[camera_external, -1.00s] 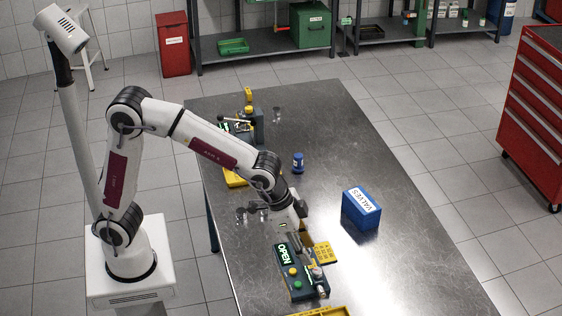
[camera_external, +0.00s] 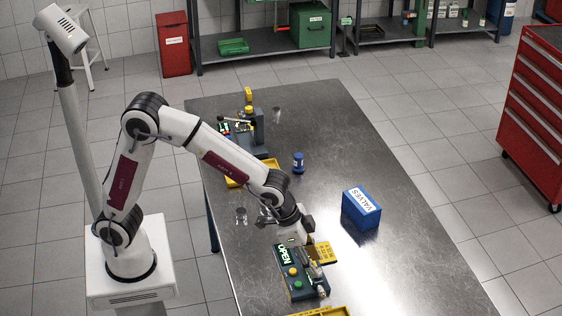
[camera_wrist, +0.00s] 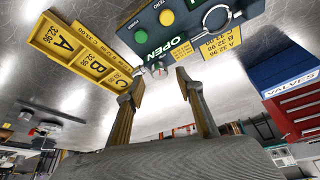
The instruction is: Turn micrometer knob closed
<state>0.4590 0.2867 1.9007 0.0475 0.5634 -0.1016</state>
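The micrometer station is a dark teal box (camera_external: 285,272) with a lit OPEN display (camera_external: 282,255), near the table's front end. The micrometer (camera_external: 316,272) lies along its right side, with a silver cylindrical end (camera_external: 322,291), which may be the knob. In the wrist view, the OPEN display (camera_wrist: 160,46) and a metal ring-shaped frame (camera_wrist: 216,17) show at the top. My gripper (camera_wrist: 158,90) is open and empty, its two fingers apart. In the outside view, my gripper (camera_external: 300,236) is just behind the station, apart from the knob.
A yellow plate with A, B and C figures (camera_external: 325,252) lies right of the station. A yellow lettered tray (camera_wrist: 84,52) is in front of the station. The blue VALVES box (camera_external: 360,211) stands further right. The table between is mostly clear.

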